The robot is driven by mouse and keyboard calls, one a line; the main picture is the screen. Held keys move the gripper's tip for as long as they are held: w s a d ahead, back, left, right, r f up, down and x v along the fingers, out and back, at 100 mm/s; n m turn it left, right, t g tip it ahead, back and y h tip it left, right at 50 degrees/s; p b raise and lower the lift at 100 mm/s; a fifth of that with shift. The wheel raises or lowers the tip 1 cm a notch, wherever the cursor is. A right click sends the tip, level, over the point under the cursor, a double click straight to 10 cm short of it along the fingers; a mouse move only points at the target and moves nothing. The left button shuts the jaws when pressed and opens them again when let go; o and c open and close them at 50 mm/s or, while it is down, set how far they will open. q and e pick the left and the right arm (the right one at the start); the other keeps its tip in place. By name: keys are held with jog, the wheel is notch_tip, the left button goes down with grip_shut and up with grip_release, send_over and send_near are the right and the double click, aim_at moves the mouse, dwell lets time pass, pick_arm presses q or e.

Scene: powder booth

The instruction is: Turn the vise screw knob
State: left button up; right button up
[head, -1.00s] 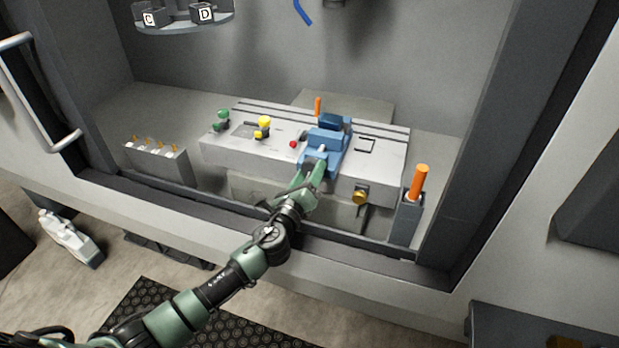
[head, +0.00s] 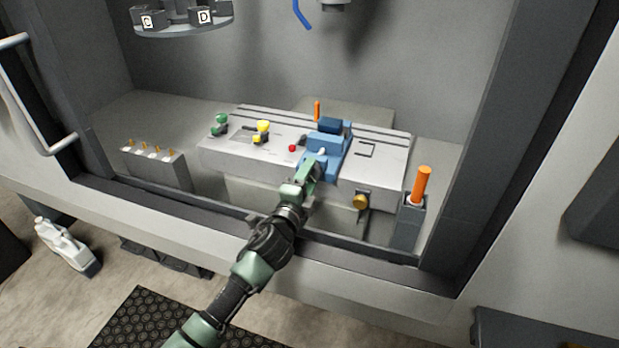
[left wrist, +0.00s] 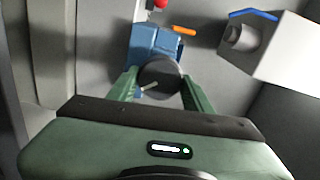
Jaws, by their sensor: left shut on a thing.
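The blue vise (head: 328,142) stands on the grey machine table, right of the table's middle. It also shows in the left wrist view (left wrist: 150,45). The dark round screw knob (left wrist: 160,77) with a pale bar sits at the vise's near end in the left wrist view. My left gripper (head: 313,163) is at the near end of the vise. In the left wrist view its green fingers (left wrist: 160,88) are on both sides of the knob, shut on it. In the head view the gripper hides most of the knob. My right gripper is in neither view.
A green knob (head: 221,120), a yellow knob (head: 262,128) and a red button (head: 292,148) are left of the vise. A brass knob (head: 361,202) is on the table front. An orange-handled tool (head: 421,184) stands in a grey holder (head: 408,228) at right. A tool carousel (head: 180,25) hangs upper left.

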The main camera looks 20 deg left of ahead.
pick_arm(q)
jog(key=shift+n+p, duration=0.3)
jog(key=shift+n, duration=3.8)
jog(key=o, duration=1.4)
jog(key=shift+a, duration=0.1)
jog(key=shift+s+a+b, duration=0.1)
jog(key=shift+s+b, duration=0.6)
jog(key=shift+s, duration=3.2)
